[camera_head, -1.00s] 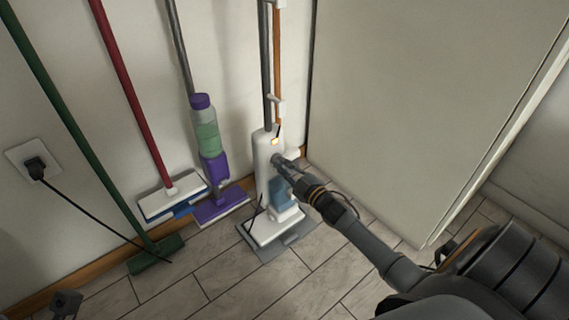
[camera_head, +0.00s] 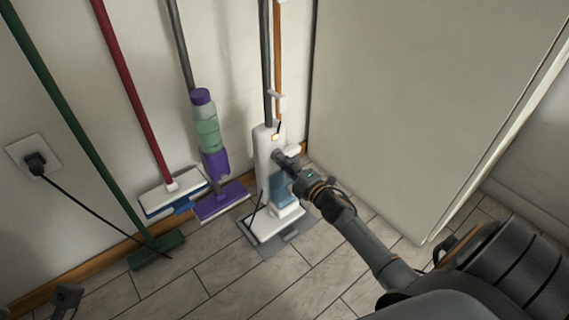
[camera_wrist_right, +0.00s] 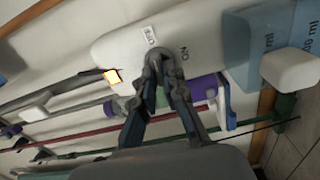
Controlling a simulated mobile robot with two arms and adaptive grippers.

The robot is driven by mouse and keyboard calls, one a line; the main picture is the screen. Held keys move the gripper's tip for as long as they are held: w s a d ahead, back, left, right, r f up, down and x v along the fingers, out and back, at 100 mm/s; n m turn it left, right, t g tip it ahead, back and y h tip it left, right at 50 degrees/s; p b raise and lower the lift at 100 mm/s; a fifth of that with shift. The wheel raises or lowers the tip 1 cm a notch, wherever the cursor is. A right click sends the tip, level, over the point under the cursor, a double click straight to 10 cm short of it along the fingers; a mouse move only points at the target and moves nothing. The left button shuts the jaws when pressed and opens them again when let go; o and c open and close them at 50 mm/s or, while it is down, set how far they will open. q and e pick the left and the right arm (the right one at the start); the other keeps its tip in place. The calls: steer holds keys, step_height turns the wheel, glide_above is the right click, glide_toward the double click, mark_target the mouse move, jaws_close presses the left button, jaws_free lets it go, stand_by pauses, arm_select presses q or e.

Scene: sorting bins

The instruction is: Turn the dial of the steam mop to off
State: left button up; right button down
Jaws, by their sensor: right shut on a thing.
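The steam mop (camera_head: 263,160) stands upright against the wall, its white body above a flat floor head, with a blue tank low on its front. An orange light (camera_head: 275,137) glows on the body; it also shows in the right wrist view (camera_wrist_right: 112,76). My right gripper (camera_head: 281,156) is at the body's front, just below the light. In the right wrist view its fingertips (camera_wrist_right: 163,60) are closed together on the dial, which they mostly hide. An "ON" mark and a small boxed label sit beside them. My left gripper (camera_head: 66,297) is partly visible at the lower left, its jaws unclear.
A purple spray mop (camera_head: 206,130), a red-handled mop (camera_head: 130,90) and a green broom (camera_head: 75,120) lean on the wall to the left. A black cord runs from the wall socket (camera_head: 33,157). A pale cabinet side (camera_head: 420,110) stands close on the right.

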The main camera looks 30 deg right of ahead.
steer(key=shift+n, duration=0.4)
steer(key=shift+f, duration=0.1)
steer(key=c, duration=1.4)
jaws_free()
steer(key=s, duration=1.2)
steer(key=shift+d, duration=0.45)
steer(key=shift+a, duration=0.1)
